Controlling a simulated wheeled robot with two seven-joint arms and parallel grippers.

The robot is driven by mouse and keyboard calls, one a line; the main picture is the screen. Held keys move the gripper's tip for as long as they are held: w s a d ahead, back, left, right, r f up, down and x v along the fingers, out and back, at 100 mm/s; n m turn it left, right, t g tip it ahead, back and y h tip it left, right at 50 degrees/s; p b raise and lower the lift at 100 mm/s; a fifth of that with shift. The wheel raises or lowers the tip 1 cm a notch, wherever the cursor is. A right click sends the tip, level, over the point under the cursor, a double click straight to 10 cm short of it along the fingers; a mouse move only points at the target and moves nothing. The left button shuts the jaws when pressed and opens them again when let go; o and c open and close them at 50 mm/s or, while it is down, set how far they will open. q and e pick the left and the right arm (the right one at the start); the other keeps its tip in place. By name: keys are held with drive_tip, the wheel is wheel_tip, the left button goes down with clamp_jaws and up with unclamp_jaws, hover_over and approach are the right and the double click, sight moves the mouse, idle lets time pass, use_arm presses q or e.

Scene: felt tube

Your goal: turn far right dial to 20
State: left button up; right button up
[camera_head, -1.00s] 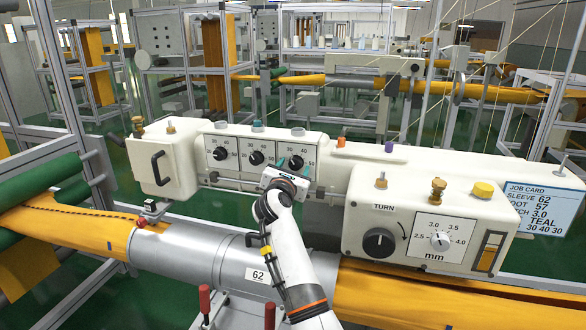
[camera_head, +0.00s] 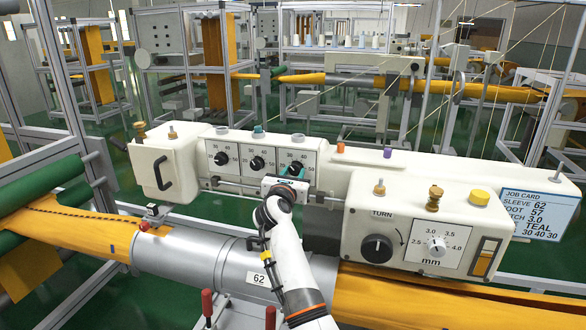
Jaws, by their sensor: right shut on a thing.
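Three black dials with white number plates sit side by side on the front of the cream machine (camera_head: 340,182). The middle dial (camera_head: 257,164) and the left dial (camera_head: 221,159) are untouched. My left gripper is not in view.
A larger TURN knob (camera_head: 376,249) and a stitch-length mm dial (camera_head: 437,247) stand on the right box. A job card (camera_head: 539,213) hangs at the right. A grey tube (camera_head: 185,255) with yellow felt runs below the machine.

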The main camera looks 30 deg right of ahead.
drive_tip(key=n+p, duration=0.4)
drive_tip(key=p, duration=0.1)
drive_tip(key=n+p, duration=0.2)
drive_tip(key=shift+r, duration=0.25)
use_arm(q)
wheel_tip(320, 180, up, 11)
drive_tip(key=p, duration=0.3)
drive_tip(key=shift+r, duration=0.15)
use_arm(e)
drive_tip(key=shift+f+n+g, duration=0.25)
drive_tip(key=shift+n+g, duration=0.05)
drive_tip(key=shift+n, duration=1.3)
drive_tip(key=o, duration=1)
drive_tip(key=shift+a, duration=0.1)
